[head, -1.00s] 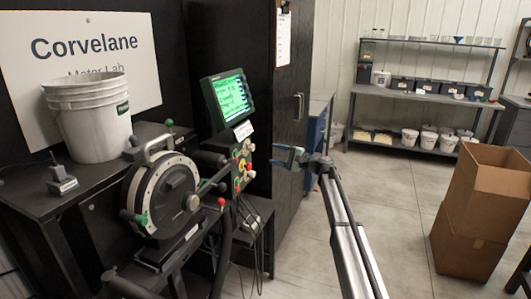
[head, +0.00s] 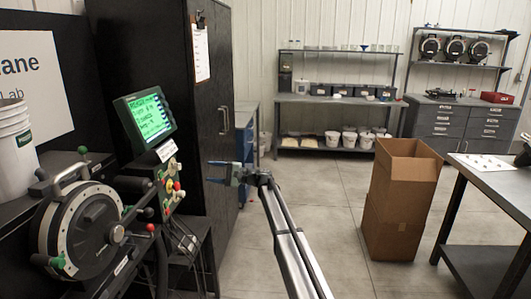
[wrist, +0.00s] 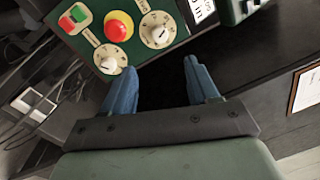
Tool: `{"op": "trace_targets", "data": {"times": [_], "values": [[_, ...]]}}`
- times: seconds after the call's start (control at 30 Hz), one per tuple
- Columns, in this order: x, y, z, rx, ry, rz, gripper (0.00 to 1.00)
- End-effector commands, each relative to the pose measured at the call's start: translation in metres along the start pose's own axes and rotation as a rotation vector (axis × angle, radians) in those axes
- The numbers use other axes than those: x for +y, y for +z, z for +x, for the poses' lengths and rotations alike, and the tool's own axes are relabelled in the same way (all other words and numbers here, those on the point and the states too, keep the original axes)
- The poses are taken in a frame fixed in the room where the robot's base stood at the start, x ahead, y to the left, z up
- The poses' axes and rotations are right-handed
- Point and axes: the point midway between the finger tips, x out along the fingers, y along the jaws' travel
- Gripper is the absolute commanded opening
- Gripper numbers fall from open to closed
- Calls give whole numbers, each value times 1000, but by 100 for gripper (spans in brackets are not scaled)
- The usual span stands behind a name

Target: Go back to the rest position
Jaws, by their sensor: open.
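My gripper (head: 222,172) is at the end of my extended arm, to the right of the control box and in front of the black cabinet in the head view. In the wrist view my gripper (wrist: 160,85) shows two blue fingers spread apart with nothing between them. Beyond the fingertips is the green control panel (wrist: 85,45) with a red button on yellow (wrist: 119,26) and several knobs. The fingers look apart from the panel. The panel with its knobs (head: 171,188) sits below the lit green screen (head: 146,119) in the head view.
The seed meter disc (head: 80,232) stands at the left beside a white bucket (head: 13,150). A tall black cabinet (head: 212,100) is behind my gripper. Stacked cardboard boxes (head: 398,205) and a grey table (head: 500,180) stand at the right. The floor (head: 325,200) between is clear.

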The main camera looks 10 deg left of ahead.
Motion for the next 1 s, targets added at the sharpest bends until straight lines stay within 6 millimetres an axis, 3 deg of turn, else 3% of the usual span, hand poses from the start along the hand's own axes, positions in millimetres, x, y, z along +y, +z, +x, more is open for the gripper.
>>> {"op": "trace_targets", "data": {"times": [0.07,0.27,0.47,0.57,0.77,1.0], "values": [[0,0,0,0,1,-33,59],[26,-6,-3,34,126,-148,59],[72,1,-21,80,336,-283,59],[105,14,-42,105,480,-364,59],[211,37,-101,131,781,-454,59],[330,67,-185,126,1067,-467,59]]}}
